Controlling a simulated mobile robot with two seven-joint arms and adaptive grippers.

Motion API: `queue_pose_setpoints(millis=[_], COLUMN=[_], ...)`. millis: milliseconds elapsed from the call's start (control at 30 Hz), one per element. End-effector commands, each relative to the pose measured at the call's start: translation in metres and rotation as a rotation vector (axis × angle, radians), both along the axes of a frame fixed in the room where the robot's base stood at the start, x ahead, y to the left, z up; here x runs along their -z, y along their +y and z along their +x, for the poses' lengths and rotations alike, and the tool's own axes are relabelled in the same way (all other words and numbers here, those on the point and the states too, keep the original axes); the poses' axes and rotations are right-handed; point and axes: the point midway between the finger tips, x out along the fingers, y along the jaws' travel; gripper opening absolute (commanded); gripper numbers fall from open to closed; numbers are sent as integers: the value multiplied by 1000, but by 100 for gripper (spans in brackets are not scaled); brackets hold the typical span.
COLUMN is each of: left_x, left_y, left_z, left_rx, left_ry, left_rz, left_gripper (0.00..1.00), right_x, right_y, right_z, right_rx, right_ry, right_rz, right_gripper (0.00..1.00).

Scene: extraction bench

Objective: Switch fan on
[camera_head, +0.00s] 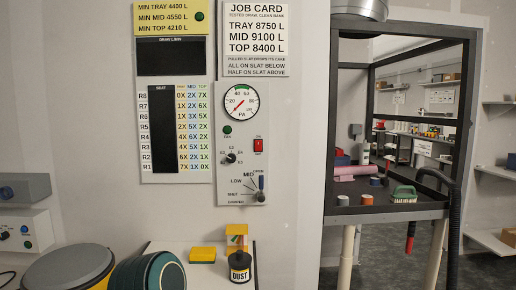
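A red rocker switch (258,146) sits at the right of a light control panel (240,187) on the wall. Small red marks stand above and below it; which way it is tipped is too small to tell. A round PA gauge (240,103) is above it, its red needle toward the lower left. A dark green lamp (227,130) is left of the switch and looks unlit. Below are a black knob (231,158) and a damper lever (261,184) with its handle near upright. Neither of my grippers is in view.
A bench with a black DUST pot (239,267), a yellow block (203,254) and round drum-like things (148,272) lies below. A framed booth (390,213) with a brush (404,193) and a hanging black hose (455,230) is at right. The wall before the panel is clear.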

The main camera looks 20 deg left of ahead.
Motion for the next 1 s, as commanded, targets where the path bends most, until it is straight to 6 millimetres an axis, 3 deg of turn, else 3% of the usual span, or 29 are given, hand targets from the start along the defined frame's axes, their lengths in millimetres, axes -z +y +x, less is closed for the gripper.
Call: queue_pose_setpoints(millis=[133, 267, 1000], left_x=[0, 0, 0], left_y=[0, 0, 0], left_z=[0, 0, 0], left_rx=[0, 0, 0], left_ry=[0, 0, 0], left_rz=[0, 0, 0], left_gripper=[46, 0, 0], right_x=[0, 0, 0], right_y=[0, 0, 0], right_z=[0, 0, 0], right_rx=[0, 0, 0], right_ry=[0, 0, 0], right_rz=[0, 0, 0], right_gripper=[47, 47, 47])
